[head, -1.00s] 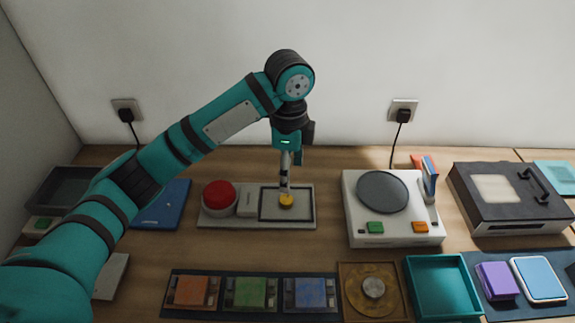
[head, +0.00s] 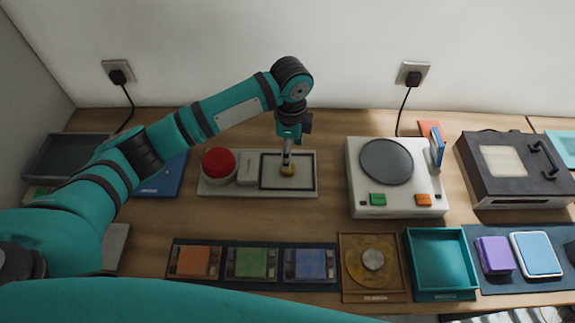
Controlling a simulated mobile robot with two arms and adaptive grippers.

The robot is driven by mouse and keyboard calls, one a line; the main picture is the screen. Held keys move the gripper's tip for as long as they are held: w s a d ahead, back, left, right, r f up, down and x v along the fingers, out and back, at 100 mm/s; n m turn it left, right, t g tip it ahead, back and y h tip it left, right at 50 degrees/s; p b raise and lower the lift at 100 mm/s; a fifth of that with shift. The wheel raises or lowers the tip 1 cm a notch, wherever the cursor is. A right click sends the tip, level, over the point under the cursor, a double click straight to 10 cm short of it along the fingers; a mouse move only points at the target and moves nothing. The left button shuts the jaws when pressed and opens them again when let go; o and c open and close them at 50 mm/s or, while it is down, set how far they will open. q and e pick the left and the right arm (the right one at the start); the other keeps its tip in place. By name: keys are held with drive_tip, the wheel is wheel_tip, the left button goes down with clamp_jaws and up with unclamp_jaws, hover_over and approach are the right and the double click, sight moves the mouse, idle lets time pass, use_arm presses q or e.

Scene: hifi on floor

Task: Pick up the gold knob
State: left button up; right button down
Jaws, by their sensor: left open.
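The gold knob (head: 288,170) sits on the dark-framed pad of a grey tray (head: 310,190), which also carries a big red button (head: 218,162). My left gripper (head: 287,160) points straight down with its fingertips right at the knob. The fingers partly hide the knob, and I cannot tell whether they touch it. The left gripper is open. My right gripper is not in view; a teal arm link of mine crosses the bottom edge.
A white player (head: 355,195) with a grey disc stands right of the tray. A black box (head: 520,195) is farther right. In front lie several coloured cartridges (head: 250,263), a gold disc case (head: 352,285) and a teal tray (head: 440,262). A blue folder (head: 165,180) lies left.

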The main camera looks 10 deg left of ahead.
use_arm(q)
drive_tip(key=shift+s+f, duration=0.15)
drive_tip(key=shift+f, duration=0.25)
drive_tip(key=f, duration=0.1)
drive_tip(key=f+p, duration=0.1)
drive_tip(key=f, duration=0.2)
drive_tip(key=shift+s+a+f+p, duration=0.25)
drive_tip(key=shift+s+p, duration=0.05)
drive_tip(key=shift+p, duration=0.1)
drive_tip(key=shift+f, duration=0.2)
drive_tip(key=c, duration=1)
drive_tip(key=shift+r, duration=0.1)
